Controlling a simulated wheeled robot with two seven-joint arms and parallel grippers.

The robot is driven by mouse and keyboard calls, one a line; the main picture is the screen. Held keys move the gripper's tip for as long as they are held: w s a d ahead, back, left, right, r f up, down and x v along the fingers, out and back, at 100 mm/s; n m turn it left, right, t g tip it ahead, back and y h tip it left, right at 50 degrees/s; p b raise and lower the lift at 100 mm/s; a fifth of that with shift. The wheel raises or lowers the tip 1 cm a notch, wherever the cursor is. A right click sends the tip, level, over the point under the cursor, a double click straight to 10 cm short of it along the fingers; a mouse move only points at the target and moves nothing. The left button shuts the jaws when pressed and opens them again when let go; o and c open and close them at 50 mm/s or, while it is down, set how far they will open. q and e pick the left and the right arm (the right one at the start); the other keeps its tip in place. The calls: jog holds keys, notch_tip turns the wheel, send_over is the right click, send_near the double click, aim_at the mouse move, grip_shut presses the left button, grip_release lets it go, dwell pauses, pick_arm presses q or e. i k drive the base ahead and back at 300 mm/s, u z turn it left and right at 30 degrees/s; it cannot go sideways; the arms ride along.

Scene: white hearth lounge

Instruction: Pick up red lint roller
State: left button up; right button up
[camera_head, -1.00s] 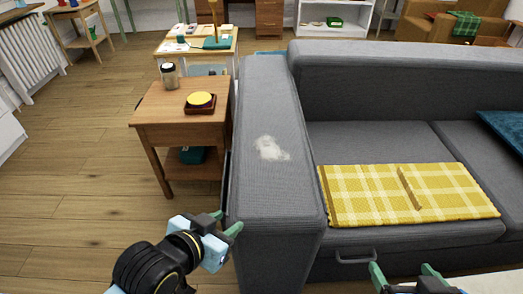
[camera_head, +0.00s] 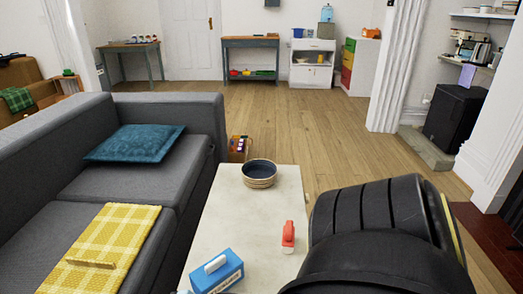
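A small red object with a pale lower end, which looks like the red lint roller (camera_head: 288,234), lies on the right side of the pale coffee table (camera_head: 227,210). Nothing touches it in view. A large black arm link of mine fills the lower right of the view, just right of the roller, and covers part of the table's right edge. Neither gripper's fingers show, so whether they are open or shut is hidden.
A dark round bowl (camera_head: 260,173) and a blue box with a white top piece (camera_head: 216,271) stand on the table. The grey sofa (camera_head: 150,102), with a yellow checked blanket (camera_head: 121,232), borders it on the left. Open wooden floor (camera_head: 310,130) lies beyond.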

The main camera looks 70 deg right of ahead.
aim_at(289, 230)
jog(key=z, duration=2.05)
jog(key=k, duration=0.35)
jog(key=z, duration=1.6)
jog(key=i, duration=0.8)
jog(key=u, duration=0.6)
jog(key=i, duration=0.6)
jog(key=u, duration=0.65)
